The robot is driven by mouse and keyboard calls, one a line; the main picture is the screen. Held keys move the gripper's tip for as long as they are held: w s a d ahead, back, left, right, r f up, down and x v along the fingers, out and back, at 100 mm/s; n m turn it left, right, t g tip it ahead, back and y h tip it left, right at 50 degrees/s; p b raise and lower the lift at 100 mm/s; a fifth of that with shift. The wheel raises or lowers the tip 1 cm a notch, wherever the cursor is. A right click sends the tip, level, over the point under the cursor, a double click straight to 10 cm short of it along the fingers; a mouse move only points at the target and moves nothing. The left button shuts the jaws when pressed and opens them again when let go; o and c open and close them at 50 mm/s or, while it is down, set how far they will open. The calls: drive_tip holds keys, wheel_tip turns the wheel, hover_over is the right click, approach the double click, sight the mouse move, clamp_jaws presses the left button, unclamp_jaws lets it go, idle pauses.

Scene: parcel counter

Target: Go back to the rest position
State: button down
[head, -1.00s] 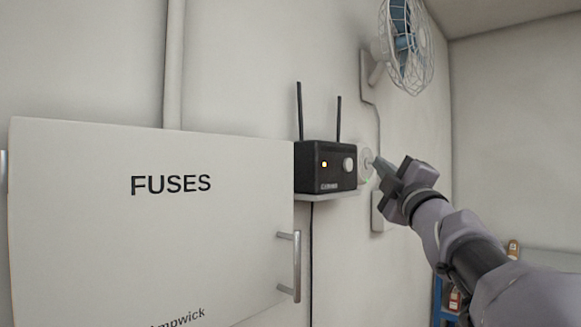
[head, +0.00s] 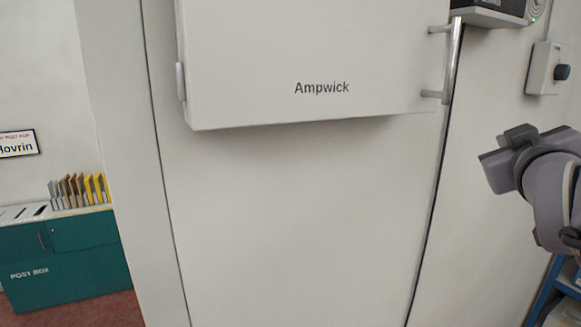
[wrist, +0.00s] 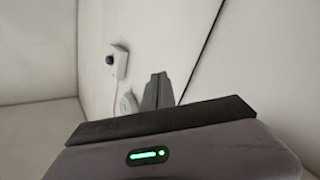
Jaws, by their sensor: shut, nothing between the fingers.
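My gripper (head: 508,160) is at the right of the head view, in the air to the right of and below the cabinet's handle, touching nothing that I can see. Its fingertips are hard to make out there. In the wrist view the grey fingers (wrist: 158,91) are together, shut and empty, pointing towards the white wall.
A white wall cabinet (head: 310,55) marked Ampwick has a metal handle (head: 451,62). A green post box (head: 70,255) stands left; blue shelving (head: 548,292) lower right.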

drive_tip(key=s+a+f+m+g+y+b, duration=0.1)
drive_tip(key=s+a+f+g+y+b, duration=0.2)
drive_tip(key=f, duration=0.6)
drive_tip(key=s+a+f+m+b, duration=0.1)
drive_tip(key=a+f+b, duration=0.3)
drive_tip(key=f, duration=0.6)
drive_tip(key=s+a+f+m+g+y+b, duration=0.1)
drive_tip(key=s+a+f+g+y+b, duration=0.15)
drive_tip(key=a+f, duration=0.45)
drive_tip(key=s+a+f+g+y+b, duration=0.1)
drive_tip(key=s+a+f+b, duration=0.2)
drive_tip(key=f, duration=0.5)
drive_tip(key=s+a+f+m+g+y+b, duration=0.1)
drive_tip(key=s+a+f+g+y+b, duration=0.1)
drive_tip(key=s+a+f, duration=0.3)
drive_tip(key=s+a+f+m+g+y+b, duration=0.1)
drive_tip(key=s+a+f+b, duration=0.3)
drive_tip(key=f, duration=0.9)
drive_tip(key=shift+s+a+g+y, duration=0.35)
drive_tip(key=shift+s, duration=0.7)
